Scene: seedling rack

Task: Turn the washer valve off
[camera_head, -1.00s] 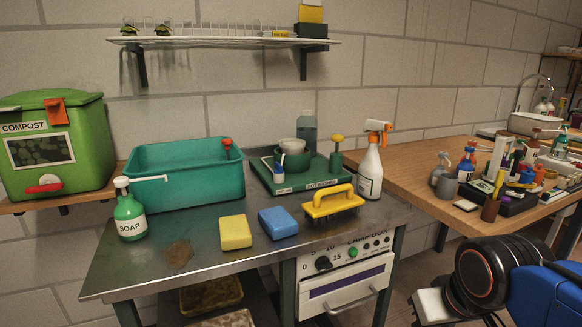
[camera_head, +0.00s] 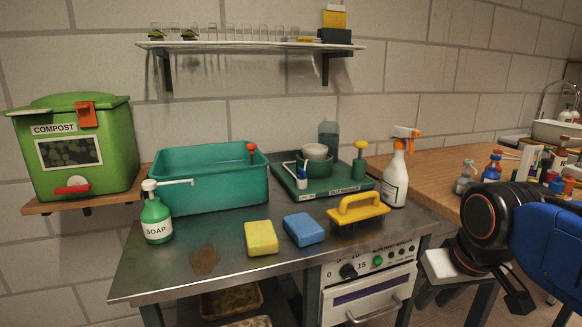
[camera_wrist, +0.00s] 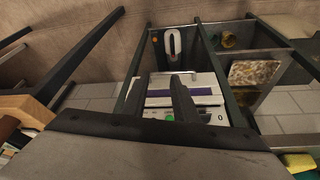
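No part carries a readable washer label, so I cannot tell for sure which is the washer valve. A red-topped fitting (camera_head: 252,150) stands at the back right rim of the teal basin (camera_head: 215,190) and may be it. A black dial (camera_head: 348,271) and a green button (camera_head: 378,261) sit on the lamp box (camera_head: 365,290) under the bench. My gripper (camera_head: 512,298) hangs low at the right, in front of the wooden table and well away from the basin. In the wrist view my gripper (camera_wrist: 158,90) appears open and empty, with the lamp box front beyond its fingers.
On the metal bench (camera_head: 205,285) are a soap bottle (camera_head: 157,220), a yellow sponge (camera_head: 261,237), a blue sponge (camera_head: 303,229), a yellow-handled brush (camera_head: 357,209) and a spray bottle (camera_head: 396,180). A compost bin (camera_head: 75,150) stands left. The wooden table (camera_head: 430,180) is cluttered at right.

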